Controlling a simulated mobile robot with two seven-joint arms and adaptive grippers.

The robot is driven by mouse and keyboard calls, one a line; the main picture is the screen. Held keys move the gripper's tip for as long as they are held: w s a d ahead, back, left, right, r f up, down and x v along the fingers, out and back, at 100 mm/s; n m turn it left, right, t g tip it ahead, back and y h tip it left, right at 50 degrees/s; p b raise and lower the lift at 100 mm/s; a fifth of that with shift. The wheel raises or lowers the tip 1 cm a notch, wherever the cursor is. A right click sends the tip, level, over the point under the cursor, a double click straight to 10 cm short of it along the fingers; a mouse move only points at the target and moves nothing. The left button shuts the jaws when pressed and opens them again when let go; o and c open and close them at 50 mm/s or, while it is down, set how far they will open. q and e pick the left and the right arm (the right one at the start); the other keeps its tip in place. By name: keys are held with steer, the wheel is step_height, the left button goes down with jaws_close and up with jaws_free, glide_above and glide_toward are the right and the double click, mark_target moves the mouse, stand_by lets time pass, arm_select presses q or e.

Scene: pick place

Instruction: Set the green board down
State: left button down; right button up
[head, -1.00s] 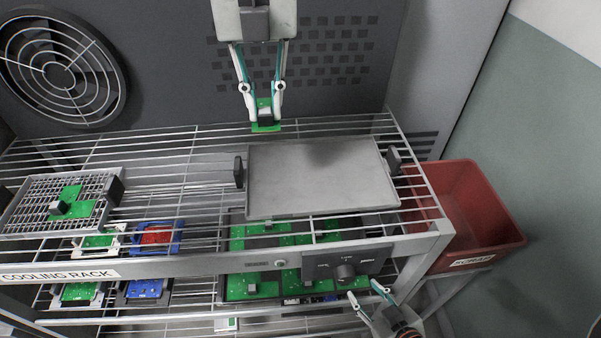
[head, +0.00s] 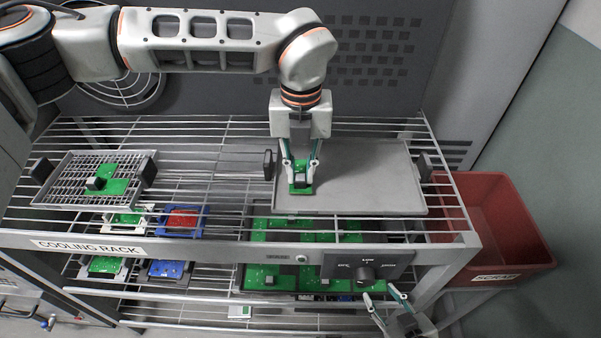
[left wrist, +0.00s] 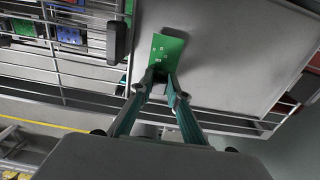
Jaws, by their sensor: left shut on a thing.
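A small green board (head: 301,190) with a dark grey block on it is held in my left gripper (head: 301,168), over the left part of a flat grey tray (head: 370,175). In the left wrist view the green board (left wrist: 165,50) shows at the fingertips of my left gripper (left wrist: 158,80), in front of the tray surface (left wrist: 230,60). I cannot tell whether the board touches the tray. My right gripper (head: 387,300) is at the bottom right with its fingers apart and nothing between them.
A mesh tray (head: 70,175) with another green board (head: 112,182) stands at the left of the cooling rack (head: 190,245). Lower shelves hold more boards. A control knob box (head: 366,267) is on the rack front. A red scrap bin (head: 500,225) stands at the right.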

arm_select(q)
steer(key=shift+f, duration=0.8)
steer(key=shift+f, duration=0.2)
steer(key=c, duration=1.9)
jaws_free()
steer(key=shift+r, duration=0.1)
step_height(320, 180, up, 12)
steer(key=shift+r+b, duration=0.15)
steer(key=shift+b, duration=0.25)
